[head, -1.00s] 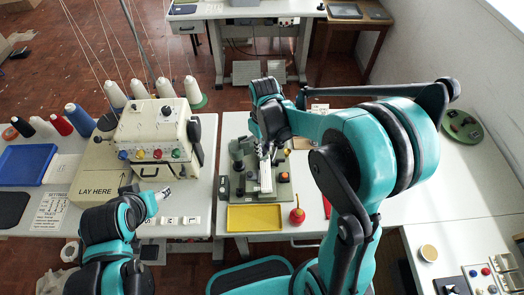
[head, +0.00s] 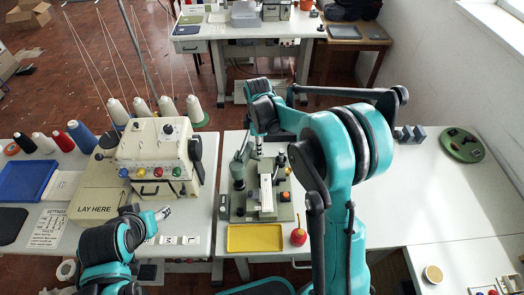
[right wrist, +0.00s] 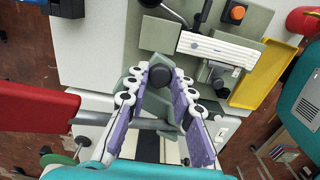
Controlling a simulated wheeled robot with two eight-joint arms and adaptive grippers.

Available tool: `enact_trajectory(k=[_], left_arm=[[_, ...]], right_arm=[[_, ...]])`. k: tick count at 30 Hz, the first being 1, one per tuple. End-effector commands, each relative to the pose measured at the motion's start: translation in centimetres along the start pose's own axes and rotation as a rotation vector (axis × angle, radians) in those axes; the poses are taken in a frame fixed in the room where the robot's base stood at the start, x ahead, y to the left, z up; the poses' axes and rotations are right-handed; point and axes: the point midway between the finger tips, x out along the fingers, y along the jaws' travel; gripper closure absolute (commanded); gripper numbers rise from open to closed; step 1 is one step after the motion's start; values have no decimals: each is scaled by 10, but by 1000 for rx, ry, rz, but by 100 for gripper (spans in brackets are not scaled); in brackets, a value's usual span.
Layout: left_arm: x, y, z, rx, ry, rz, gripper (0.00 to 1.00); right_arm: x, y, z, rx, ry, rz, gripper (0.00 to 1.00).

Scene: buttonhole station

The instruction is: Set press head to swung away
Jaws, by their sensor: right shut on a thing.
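The press station has a grey-green base (head: 285,211) on the right-hand white table. A pale bar (head: 266,190) lies along it and also shows in the right wrist view (right wrist: 217,48). My right gripper (head: 243,152) is over the base's far left part. In the right wrist view its purple-padded fingers (right wrist: 161,78) close on a round black knob (right wrist: 160,76) above a grey-green part (right wrist: 134,84). How the knob joins the press head is partly hidden by the fingers. My left gripper (head: 163,213) is in front of the cream machine, apart from the press; its jaw opening is unclear.
A yellow tray (head: 255,238) and a red round-bodied item (head: 298,237) stand before the base. A cream machine (head: 157,150) and thread cones stand left. The right table top is largely clear.

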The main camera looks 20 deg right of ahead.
Motion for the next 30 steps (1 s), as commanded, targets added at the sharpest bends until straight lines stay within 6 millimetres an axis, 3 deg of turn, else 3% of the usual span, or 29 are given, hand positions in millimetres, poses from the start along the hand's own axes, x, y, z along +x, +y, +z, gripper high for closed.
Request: enact_trajectory(k=[12, 27, 28, 30], left_arm=[[0, 0, 0, 0, 0, 0, 46], [-1, 0, 0, 0, 0, 0, 46], [-1, 0, 0, 0, 0, 0, 46], [-1, 0, 0, 0, 0, 0, 46]], right_arm=[[0, 12, -11, -167, 0, 1, 100], [0, 13, -12, -184, 0, 1, 100], [0, 13, -12, -184, 0, 1, 74], [0, 13, -12, -184, 0, 1, 56]])
